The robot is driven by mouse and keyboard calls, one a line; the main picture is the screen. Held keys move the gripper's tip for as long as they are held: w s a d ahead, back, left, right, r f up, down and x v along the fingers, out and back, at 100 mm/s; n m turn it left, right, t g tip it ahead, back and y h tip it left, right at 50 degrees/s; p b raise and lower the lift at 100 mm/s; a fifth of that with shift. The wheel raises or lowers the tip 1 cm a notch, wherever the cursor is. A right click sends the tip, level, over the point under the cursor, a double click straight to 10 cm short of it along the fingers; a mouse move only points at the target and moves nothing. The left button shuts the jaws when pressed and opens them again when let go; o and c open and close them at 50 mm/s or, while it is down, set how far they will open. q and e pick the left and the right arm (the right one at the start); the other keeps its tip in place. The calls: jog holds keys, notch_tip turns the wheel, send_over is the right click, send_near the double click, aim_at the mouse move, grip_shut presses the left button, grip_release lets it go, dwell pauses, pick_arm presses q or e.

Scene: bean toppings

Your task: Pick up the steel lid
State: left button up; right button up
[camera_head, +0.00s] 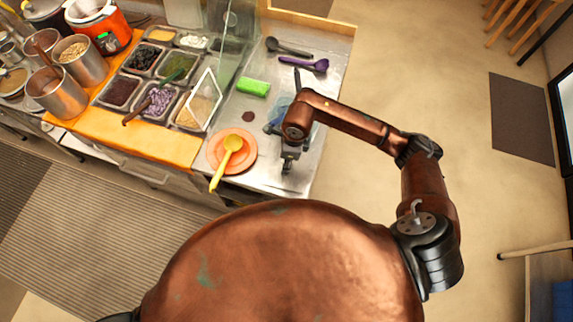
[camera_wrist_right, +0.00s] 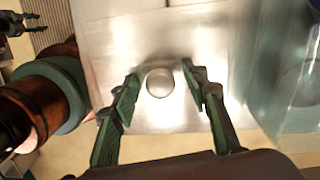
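My right gripper (camera_wrist_right: 163,88) is open, its two green-and-black fingers on either side of a small round shiny steel piece (camera_wrist_right: 159,82). This piece looks like the knob of the steel lid, with a gap on both sides. It sits on a bright steel surface (camera_wrist_right: 115,35); I cannot tell where lid ends and counter begins. In the head view my right gripper (camera_head: 289,160) points down over the front right of the counter, and the arm hides what is below it. A dark gripper, probably my left (camera_wrist_right: 18,22), shows at the wrist view's top left, fingers apart.
An orange plate (camera_head: 217,150) with a yellow ladle (camera_head: 232,145) is left of my right gripper. Topping pans (camera_head: 121,91) stand further left. A bluish clear container (camera_wrist_right: 290,75) is close by.

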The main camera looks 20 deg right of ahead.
grip_shut()
dwell(0.5)
